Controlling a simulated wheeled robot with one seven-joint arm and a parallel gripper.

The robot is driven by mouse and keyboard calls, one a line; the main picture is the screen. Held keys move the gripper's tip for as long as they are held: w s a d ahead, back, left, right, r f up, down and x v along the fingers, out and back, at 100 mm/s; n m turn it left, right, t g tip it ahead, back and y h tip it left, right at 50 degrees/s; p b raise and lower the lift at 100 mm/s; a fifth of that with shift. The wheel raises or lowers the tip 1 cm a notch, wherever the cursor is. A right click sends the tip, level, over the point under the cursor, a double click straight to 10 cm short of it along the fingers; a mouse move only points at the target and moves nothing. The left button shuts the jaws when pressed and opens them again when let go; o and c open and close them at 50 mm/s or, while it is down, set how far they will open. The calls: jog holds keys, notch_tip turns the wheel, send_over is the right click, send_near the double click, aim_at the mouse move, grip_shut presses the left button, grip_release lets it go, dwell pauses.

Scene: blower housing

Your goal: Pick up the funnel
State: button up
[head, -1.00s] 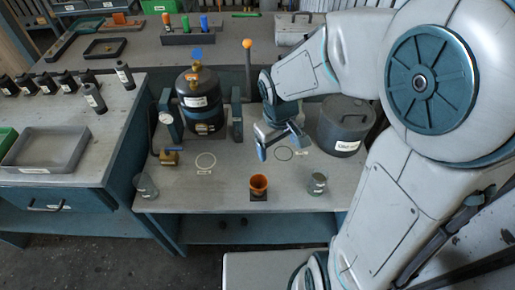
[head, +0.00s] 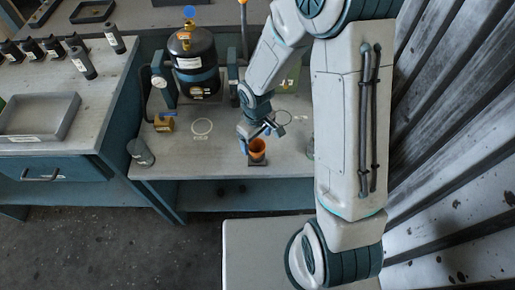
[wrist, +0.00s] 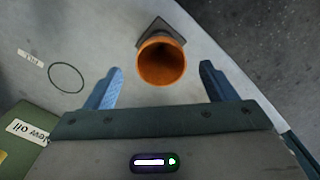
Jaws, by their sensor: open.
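The orange funnel (head: 257,151) stands on a small dark square base (head: 257,163) near the front edge of the bench. In the wrist view the funnel (wrist: 161,61) shows its round open mouth, lying between and a little beyond my two blue fingertips. My gripper (head: 255,138) is at the funnel, just behind and above it in the head view. In the wrist view my gripper (wrist: 160,80) is open and empty, one finger on each side of the funnel. I cannot tell whether a finger touches it.
A dark tank (head: 195,62) stands at the back of the bench. A brass valve (head: 164,122) and a glass jar (head: 140,152) are at the left. Another jar (head: 310,146) is partly hidden by my arm. A labelled green container (wrist: 25,140) shows in the wrist view.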

aim_at(257, 145)
jog(key=shift+s+f, duration=0.1)
jog(key=shift+f, duration=2.7)
jog(key=c, duration=0.9)
